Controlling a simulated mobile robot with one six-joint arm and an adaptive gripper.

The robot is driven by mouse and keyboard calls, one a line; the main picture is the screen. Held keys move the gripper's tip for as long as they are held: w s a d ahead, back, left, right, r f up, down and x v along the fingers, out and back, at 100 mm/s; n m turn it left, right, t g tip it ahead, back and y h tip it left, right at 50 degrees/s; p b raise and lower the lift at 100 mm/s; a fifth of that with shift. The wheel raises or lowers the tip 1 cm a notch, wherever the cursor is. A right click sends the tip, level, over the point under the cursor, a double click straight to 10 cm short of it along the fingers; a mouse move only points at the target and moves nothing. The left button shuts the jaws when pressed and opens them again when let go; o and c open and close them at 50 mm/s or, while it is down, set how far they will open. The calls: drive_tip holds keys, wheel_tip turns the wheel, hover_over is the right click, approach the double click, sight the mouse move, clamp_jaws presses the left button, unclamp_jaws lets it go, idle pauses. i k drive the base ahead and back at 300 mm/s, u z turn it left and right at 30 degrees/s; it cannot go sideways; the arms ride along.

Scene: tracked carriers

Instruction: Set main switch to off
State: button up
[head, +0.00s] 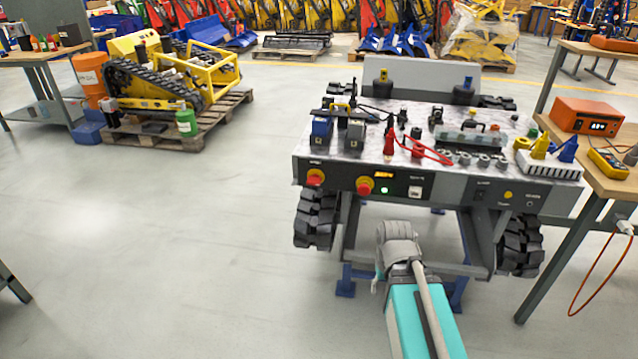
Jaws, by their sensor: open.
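A tracked carrier (467,185) stands in front of me with a control panel along its near edge. An amber display (384,174) and a green light (384,190) are lit beside the second knob. My arm reaches up from the bottom towards the carrier; no gripper fingers can be made out.
A workbench (618,188) with an orange meter (587,116) stands close on the right, with an orange cable hanging from it. Red leads (425,148) lie on the carrier's top. A yellow tracked machine (150,85) sits on a pallet at the back left. The floor on the left is clear.

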sight(315, 179)
drive_tip(key=z, duration=0.2)
drive_tip(key=k, duration=1.35)
drive_tip(key=u, duration=0.4)
drive_tip(key=i, duration=1)
